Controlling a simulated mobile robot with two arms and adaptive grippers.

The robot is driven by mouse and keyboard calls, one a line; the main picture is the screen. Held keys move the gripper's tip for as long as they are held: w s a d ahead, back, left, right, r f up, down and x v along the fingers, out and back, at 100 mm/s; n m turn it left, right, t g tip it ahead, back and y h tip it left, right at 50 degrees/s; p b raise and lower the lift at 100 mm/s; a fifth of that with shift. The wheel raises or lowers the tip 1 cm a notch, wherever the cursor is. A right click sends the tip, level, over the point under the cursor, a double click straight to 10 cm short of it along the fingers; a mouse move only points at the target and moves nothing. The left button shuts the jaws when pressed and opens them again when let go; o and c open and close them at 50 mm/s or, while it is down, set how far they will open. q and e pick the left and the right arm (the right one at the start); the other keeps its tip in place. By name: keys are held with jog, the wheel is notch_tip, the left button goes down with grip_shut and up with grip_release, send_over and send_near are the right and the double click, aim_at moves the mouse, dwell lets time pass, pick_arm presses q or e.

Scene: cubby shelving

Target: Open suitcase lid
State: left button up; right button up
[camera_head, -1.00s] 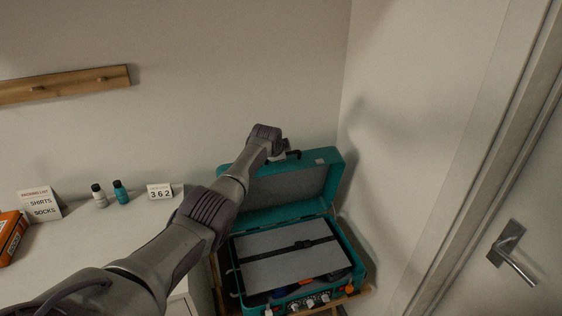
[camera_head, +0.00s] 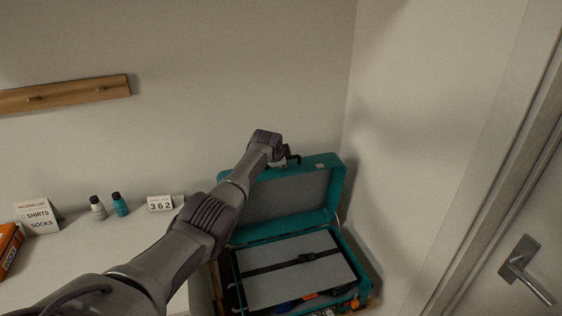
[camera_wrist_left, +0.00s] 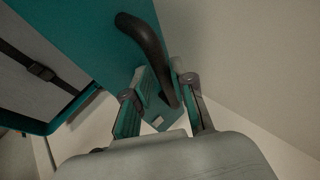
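The teal suitcase (camera_head: 338,240) stands on a low wooden stand in the corner. Its lid (camera_head: 322,205) is raised, leaning back near the wall, with its grey lining showing. A grey panel with a black strap (camera_head: 300,262) covers most of the base. In the left wrist view, the fingers (camera_wrist_left: 162,88) are spread apart on either side of the black handle (camera_wrist_left: 147,42) and a teal part of the lid. I cannot tell whether they touch it. My right gripper is out of view.
A white cabinet top to the left holds a packing list card (camera_head: 39,218), two small bottles (camera_head: 119,204), a number card (camera_head: 160,203) and an orange case (camera_head: 8,245). A wall and a door with a metal handle (camera_head: 522,262) bound the right side.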

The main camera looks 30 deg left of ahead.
pick_arm(q)
jog(key=v, duration=1.2)
dwell(0.3)
